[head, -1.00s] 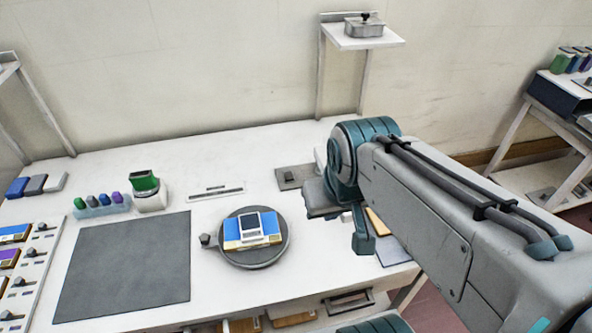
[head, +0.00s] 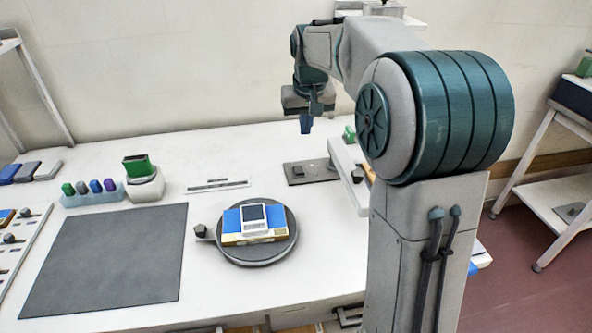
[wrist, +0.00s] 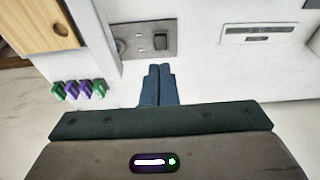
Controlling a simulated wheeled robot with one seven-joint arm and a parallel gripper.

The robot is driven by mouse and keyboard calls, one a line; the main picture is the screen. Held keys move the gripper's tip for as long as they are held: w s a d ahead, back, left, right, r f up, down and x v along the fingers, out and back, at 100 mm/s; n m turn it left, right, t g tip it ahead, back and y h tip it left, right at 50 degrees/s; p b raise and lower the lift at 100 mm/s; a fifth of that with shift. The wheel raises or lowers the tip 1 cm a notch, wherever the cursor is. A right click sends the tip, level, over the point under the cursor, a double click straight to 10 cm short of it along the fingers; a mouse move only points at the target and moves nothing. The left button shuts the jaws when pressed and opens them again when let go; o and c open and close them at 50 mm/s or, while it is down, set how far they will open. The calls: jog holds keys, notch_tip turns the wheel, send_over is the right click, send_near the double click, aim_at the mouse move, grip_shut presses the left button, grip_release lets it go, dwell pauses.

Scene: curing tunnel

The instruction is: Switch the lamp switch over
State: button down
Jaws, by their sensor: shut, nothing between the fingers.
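The lamp switch appears to be the black rocker (head: 297,171) on a grey plate (head: 320,177) lying on the white table, behind the round turntable. In the wrist view the black rocker (wrist: 160,41) stands on the grey plate (wrist: 142,52), with a round knob to its left. My gripper (head: 306,130) is shut and empty, above and behind the plate in the head view. In the wrist view its closed fingertips (wrist: 160,68) point at the plate, just below the rocker in the picture. They look apart from it; the exact gap cannot be told. Which way the rocker is set is too small to tell.
A round dark turntable (head: 258,256) carries a blue and tan box with a device. A slotted strip (head: 218,186) lies left of the plate. A white unit (head: 345,163) stands close on its right, partly behind my arm. A dark mat (head: 105,262) lies at left.

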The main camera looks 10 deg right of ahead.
jog(key=b, duration=0.2)
send_over(300, 172)
jog(key=s, duration=0.3)
jog(key=s+x, duration=0.1)
jog(key=x, duration=0.3)
jog(key=shift+w+f, duration=0.15)
jog(key=shift+w, duration=0.05)
jog(key=x, duration=0.4)
jog(key=s+x, duration=0.1)
jog(key=x, duration=0.9)
jog(key=shift+s+f, duration=0.1)
jog(key=shift+s, duration=0.15)
